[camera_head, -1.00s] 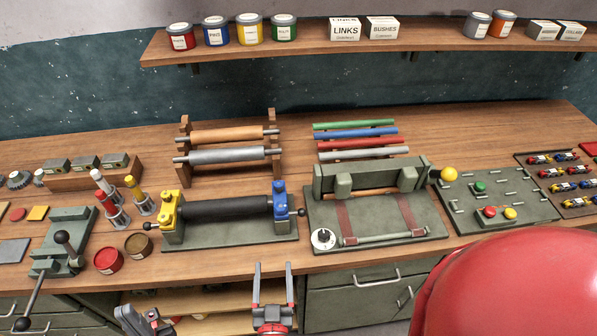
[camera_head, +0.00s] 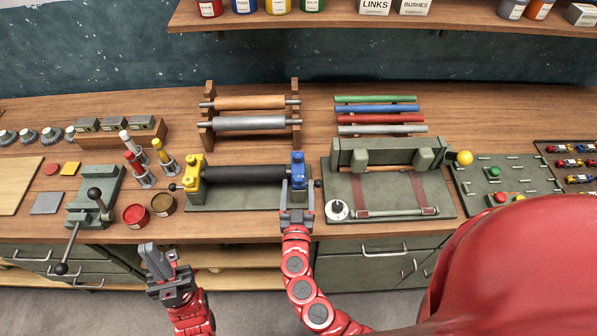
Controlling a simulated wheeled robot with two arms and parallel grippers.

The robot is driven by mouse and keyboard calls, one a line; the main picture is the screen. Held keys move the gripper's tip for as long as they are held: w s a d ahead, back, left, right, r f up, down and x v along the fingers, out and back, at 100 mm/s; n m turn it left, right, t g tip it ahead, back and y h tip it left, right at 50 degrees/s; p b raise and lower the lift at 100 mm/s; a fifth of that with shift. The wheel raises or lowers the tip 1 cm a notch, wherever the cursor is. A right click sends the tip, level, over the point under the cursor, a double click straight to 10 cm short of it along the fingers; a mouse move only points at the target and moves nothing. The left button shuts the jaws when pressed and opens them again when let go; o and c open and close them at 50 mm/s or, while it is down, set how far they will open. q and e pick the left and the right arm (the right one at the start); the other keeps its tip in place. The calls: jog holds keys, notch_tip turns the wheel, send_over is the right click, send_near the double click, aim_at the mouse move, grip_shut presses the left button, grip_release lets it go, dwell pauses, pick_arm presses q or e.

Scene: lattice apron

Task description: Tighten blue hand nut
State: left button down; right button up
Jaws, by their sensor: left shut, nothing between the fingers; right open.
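The blue clamp block (camera_head: 298,170) stands at the right end of the black roller (camera_head: 245,173) on a green base plate (camera_head: 235,201). A small blue nut-like top (camera_head: 297,156) sits on it. My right gripper (camera_head: 297,188) is open, its fingers pointing away from me at the front of the blue block, one on each side of its lower part. I cannot tell whether they touch it. My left gripper (camera_head: 152,250) is shut and empty, low in front of the bench edge. A yellow clamp block (camera_head: 193,170) holds the roller's left end.
A small black knob (camera_head: 318,183) sticks out right of the blue block. A green fixture (camera_head: 390,200) with a white dial (camera_head: 337,210) stands further right. Red and brown tins (camera_head: 135,215) and a lever vise (camera_head: 92,195) are at left. A roller rack (camera_head: 250,112) stands behind.

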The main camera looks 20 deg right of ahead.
aim_at(298, 182)
jog(key=x, duration=0.4)
jog(key=shift+w+d+f+p, duration=0.1)
jog(key=shift+w+d+p, duration=0.05)
jog(key=shift+p, duration=0.2)
grip_shut()
